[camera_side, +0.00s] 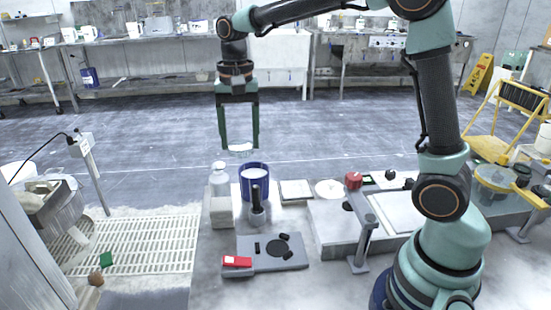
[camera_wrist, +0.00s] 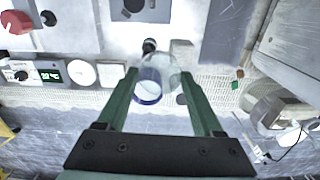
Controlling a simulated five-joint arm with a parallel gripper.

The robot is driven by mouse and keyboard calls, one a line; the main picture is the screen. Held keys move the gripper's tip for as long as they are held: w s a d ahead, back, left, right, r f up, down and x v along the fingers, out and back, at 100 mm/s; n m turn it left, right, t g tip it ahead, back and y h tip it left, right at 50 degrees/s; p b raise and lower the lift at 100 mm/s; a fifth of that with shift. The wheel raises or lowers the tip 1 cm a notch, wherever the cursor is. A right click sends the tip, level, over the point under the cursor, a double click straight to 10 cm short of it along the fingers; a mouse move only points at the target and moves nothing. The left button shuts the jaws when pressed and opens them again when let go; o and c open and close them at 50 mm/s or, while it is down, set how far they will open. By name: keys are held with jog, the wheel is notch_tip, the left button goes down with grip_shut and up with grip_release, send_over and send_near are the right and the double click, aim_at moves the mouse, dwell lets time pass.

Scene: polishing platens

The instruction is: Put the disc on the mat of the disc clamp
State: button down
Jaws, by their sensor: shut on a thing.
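My gripper (camera_side: 239,146) is high above the bench, behind the clamp in the side view, with its fingers pointing down. It is shut on a clear, glassy disc (camera_side: 239,149), held flat between the fingertips. In the wrist view the see-through disc (camera_wrist: 174,78) spans the gap between the green fingers of my gripper (camera_wrist: 160,73). The disc clamp (camera_side: 260,262) is a grey plate on the bench with a round black mat (camera_side: 277,246), black knobs and a red part. The mat is bare. The clamp (camera_wrist: 154,13) shows partly at the wrist view's top edge.
A blue-rimmed tub (camera_side: 255,183), white bottle (camera_side: 219,178), pale box (camera_side: 222,212) and dark-handled tool (camera_side: 256,205) stand between my gripper and the clamp. A white round dish (camera_side: 329,188) and red knob (camera_side: 353,180) lie right. The air around the disc is clear.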

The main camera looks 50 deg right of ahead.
aim_at(221, 204)
jog(key=w+a+r+m, duration=0.2)
jog(key=w+r+m, duration=0.1)
jog(key=w+m, duration=0.3)
jog(key=shift+a+m, duration=0.25)
jog(key=shift+m, duration=1.05)
jog(key=shift+w, duration=0.1)
notch_tip(221, 204, down, 20)
jog(key=shift+r, duration=0.2)
jog(key=shift+c, duration=0.2)
grip_release()
